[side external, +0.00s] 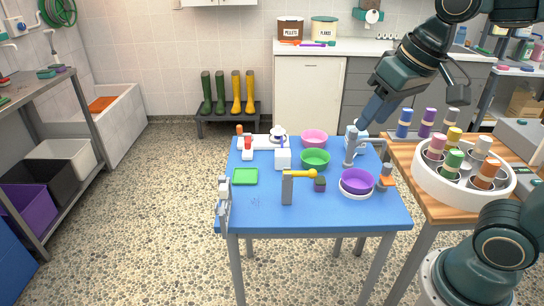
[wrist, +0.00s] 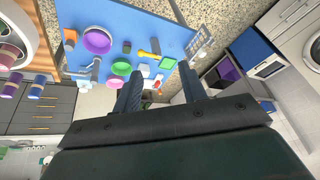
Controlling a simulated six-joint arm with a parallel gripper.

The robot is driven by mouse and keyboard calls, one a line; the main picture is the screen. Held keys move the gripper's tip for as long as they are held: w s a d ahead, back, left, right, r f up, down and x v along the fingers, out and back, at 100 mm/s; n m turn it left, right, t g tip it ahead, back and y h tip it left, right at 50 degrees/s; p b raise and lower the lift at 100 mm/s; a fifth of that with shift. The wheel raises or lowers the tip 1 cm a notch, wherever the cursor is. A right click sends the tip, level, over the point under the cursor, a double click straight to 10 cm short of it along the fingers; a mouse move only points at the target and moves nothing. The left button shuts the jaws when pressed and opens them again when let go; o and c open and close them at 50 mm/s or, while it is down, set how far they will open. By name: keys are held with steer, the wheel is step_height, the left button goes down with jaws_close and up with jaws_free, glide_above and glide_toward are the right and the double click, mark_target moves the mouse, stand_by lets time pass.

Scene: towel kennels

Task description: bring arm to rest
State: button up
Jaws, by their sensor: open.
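My gripper (side external: 364,122) is raised above the back right part of the blue table (side external: 262,212) in the side external view, pointing down and to the left. In the wrist view its two fingers stand wide apart, and nothing is held between the tips (wrist: 161,70). The table with its small items shows beyond the fingers. A grey stand (side external: 350,156) and a white mug-like item at the table's back right lie close below the fingertips in the side external picture; I cannot tell the exact gap.
The table carries a purple bowl (side external: 357,181), a green bowl (side external: 315,157), a pink bowl (side external: 314,138), a green tray (side external: 245,177) and a yellow-handled tool (side external: 299,174). A white round holder (side external: 427,182) with several coloured rolls stands on the wooden table at right. Air above the blue table's left looks free.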

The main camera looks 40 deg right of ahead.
steer(key=s+d+f+n+t, duration=0.1)
steer(key=s+f, duration=0.2)
steer(key=s, duration=0.4)
steer(key=shift+s+f+n, duration=0.15)
steer(key=shift+f+n, duration=0.2)
steer(key=shift+n, duration=0.05)
